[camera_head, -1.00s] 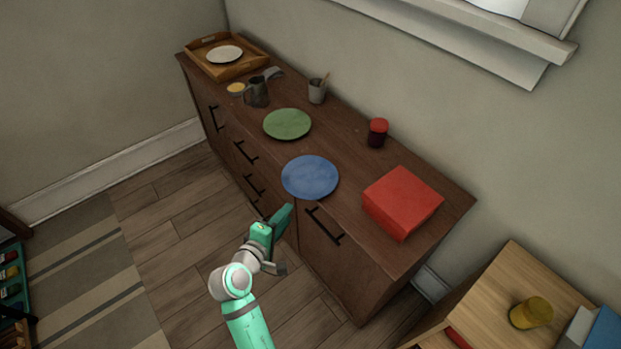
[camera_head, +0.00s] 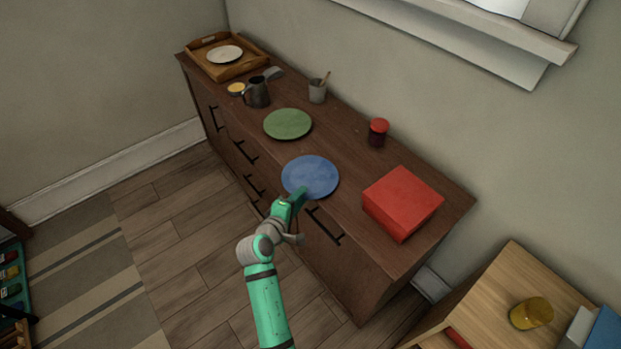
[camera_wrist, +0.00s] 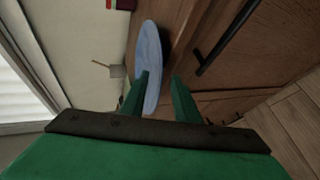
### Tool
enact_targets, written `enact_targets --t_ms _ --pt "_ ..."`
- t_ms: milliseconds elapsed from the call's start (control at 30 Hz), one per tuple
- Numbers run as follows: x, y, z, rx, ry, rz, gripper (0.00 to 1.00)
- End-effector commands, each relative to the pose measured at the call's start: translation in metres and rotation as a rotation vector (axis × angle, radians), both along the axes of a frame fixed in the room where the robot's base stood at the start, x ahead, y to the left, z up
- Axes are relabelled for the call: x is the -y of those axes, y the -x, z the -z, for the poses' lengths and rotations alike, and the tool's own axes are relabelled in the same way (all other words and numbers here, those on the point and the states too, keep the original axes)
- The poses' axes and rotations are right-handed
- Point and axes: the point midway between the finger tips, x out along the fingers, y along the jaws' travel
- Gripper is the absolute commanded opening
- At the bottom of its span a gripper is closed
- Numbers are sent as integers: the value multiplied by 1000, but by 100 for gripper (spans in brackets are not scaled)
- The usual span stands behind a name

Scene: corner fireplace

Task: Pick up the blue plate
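The blue plate (camera_head: 310,175) lies flat near the front edge of the brown cabinet's top. It also shows nearly edge-on in the wrist view (camera_wrist: 149,55). My gripper (camera_head: 302,194) is at the plate's near rim. In the wrist view, the two green fingers of my gripper (camera_wrist: 160,90) stand apart. Part of the plate's rim shows between them, nearer the left finger, which hides a bit of it. I cannot tell whether either finger touches the plate.
On the cabinet (camera_head: 345,135), a green plate (camera_head: 288,124) lies left of the blue plate and a red box (camera_head: 402,203) to its right. A dark red jar (camera_head: 378,133) and a grey cup (camera_head: 318,92) stand behind. Drawer handles (camera_head: 323,226) jut from the front.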

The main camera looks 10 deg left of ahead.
Motion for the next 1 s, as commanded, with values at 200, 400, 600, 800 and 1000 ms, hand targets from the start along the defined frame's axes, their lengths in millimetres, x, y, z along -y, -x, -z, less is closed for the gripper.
enact_targets --t_ms 200,400,600,800,1000 --pt "0 0 0 0 0 0 26" --pt "0 0 0 0 0 0 0" --pt "0 0 -1 2 0 0 0" --pt "0 -1 -6 3 0 0 0" --pt "1 -1 -28 5 -2 1 0"
